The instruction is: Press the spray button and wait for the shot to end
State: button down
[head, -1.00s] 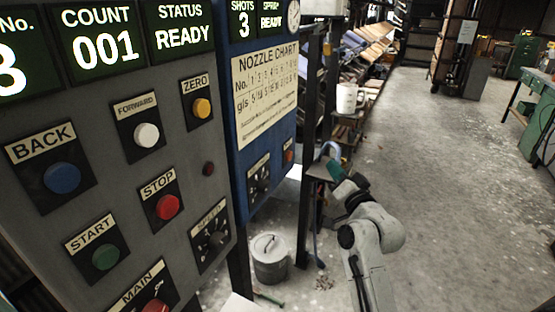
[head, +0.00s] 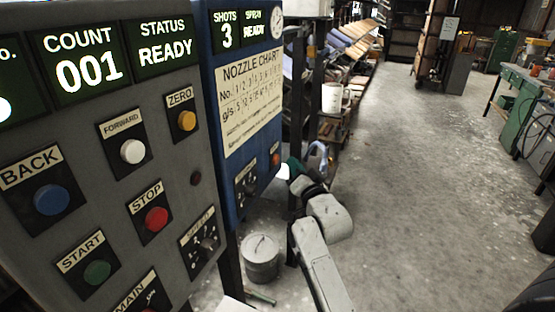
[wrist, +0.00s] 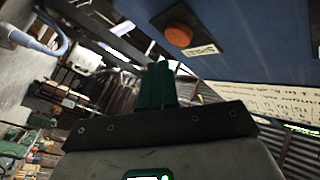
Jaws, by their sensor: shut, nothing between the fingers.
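The orange spray button (head: 275,160) sits at the lower right of the blue panel (head: 232,185). In the wrist view the round orange button (wrist: 178,34) stands out from its dark label plate, above and slightly right of the fingertips. My gripper (head: 290,167) is beside the panel's right edge, close to the button. Its teal fingers are shut together and empty, as the wrist view (wrist: 157,84) shows. They look apart from the button, though the exact gap is hard to tell. The panel's display (head: 238,31) reads SHOTS 3 and SPRAY READY.
A grey control panel (head: 150,90) with several buttons stands at the left; its display reads COUNT 001, STATUS READY. A lidded grey bucket (head: 261,258) stands on the floor below the blue panel. A shelf rack (head: 340,60) is behind my arm. Open floor lies to the right.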

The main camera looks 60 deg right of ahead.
jog(key=shift+w+a, duration=0.1)
jog(key=shift+w, duration=0.55)
jog(key=shift+w+b, duration=0.9)
jog(key=shift+b, duration=0.25)
dwell(2.3)
dwell(0.3)
jog(key=shift+s+p, duration=0.9)
jog(key=shift+p, duration=0.05)
jog(key=shift+s+r, duration=0.1)
jog(key=s+p, duration=0.1)
jog(key=s, duration=0.1)
jog(key=s+p, duration=0.1)
jog(key=s, duration=0.2)
jog(key=shift+d, duration=0.2)
jog(key=shift+w, duration=0.1)
dwell(0.5)
